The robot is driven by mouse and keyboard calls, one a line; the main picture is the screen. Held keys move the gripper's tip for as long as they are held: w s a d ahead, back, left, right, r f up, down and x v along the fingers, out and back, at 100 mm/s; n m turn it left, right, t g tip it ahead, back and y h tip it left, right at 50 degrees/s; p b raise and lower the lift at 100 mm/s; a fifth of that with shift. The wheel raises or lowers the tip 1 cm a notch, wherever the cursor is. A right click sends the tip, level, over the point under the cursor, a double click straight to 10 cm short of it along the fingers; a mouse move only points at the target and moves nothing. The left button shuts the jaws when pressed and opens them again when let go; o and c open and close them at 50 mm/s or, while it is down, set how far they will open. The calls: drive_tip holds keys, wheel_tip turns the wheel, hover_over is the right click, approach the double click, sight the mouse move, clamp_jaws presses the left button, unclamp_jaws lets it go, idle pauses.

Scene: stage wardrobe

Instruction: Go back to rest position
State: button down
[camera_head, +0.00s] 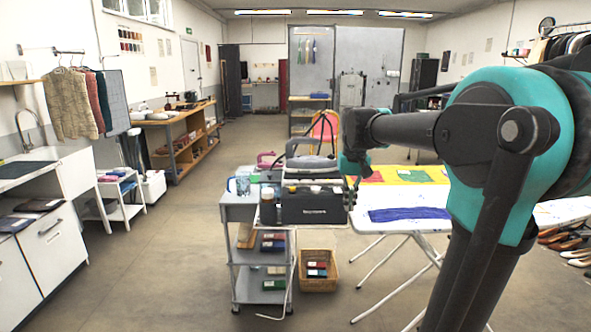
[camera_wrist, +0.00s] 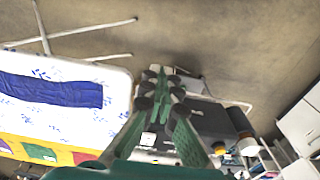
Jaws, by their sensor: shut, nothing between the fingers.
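My gripper (camera_head: 351,184) hangs at the end of my arm near the centre of the head view, close to the right end of the black case on the grey cart. Part of the gripper is hard to make out there. In the wrist view its green fingers (camera_wrist: 163,76) come together at the tips, with nothing between them.
A grey cart (camera_head: 236,212) carries a black case (camera_head: 312,208) and a blue-tinted jug (camera_head: 243,183). A white ironing board (camera_head: 440,222) with blue cloth (camera_head: 408,214) stands at right. A wicker basket (camera_head: 318,284) sits on the floor. Open floor lies at left.

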drive_tip(key=s+d+f+t, duration=0.3)
drive_tip(key=s+f, duration=1.6)
drive_tip(key=f, duration=0.4)
drive_tip(key=shift+s, duration=0.2)
drive_tip(key=c, duration=2.3)
unclamp_jaws()
